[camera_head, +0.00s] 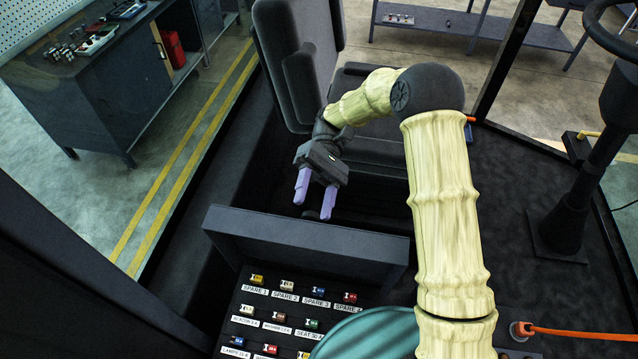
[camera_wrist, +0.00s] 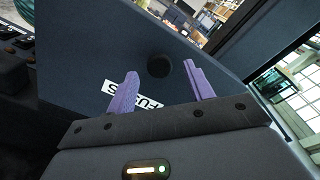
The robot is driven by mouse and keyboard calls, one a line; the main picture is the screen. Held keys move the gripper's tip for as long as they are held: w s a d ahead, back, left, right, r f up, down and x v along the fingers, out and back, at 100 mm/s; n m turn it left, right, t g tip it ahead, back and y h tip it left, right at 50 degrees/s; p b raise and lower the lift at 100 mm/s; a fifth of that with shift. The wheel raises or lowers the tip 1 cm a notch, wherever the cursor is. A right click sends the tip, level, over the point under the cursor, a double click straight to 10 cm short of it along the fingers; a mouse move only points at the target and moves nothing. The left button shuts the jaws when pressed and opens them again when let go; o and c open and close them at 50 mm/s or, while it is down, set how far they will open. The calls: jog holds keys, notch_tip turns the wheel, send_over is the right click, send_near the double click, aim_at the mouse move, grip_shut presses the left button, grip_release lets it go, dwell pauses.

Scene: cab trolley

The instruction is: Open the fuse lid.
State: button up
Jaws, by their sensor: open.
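The fuse lid (camera_head: 305,240) is a dark flat panel standing raised, roughly upright, at the far edge of the fuse box, with the rows of fuses (camera_head: 288,284) exposed in front of it. In the wrist view the lid's outer face (camera_wrist: 85,50) fills much of the picture, with a partly hidden white label (camera_wrist: 120,97) and a round black knob (camera_wrist: 158,66). My gripper (camera_head: 314,207) is open behind the lid. Its two purple fingers (camera_wrist: 161,70) appear on either side of the knob. I cannot tell whether they touch the lid.
A dark seat (camera_head: 300,65) stands behind my gripper. A steering column (camera_head: 575,190) is at the right, and an orange cable (camera_head: 575,332) lies at the lower right. A teal round thing (camera_head: 370,335) covers part of the fuse rows. A workbench (camera_head: 90,80) stands outside at the upper left.

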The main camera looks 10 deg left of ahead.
jog(key=shift+w+r+p, duration=0.2)
jog(key=shift+w+p, duration=0.75)
jog(key=shift+w, duration=1.85)
jog(key=shift+f, duration=0.1)
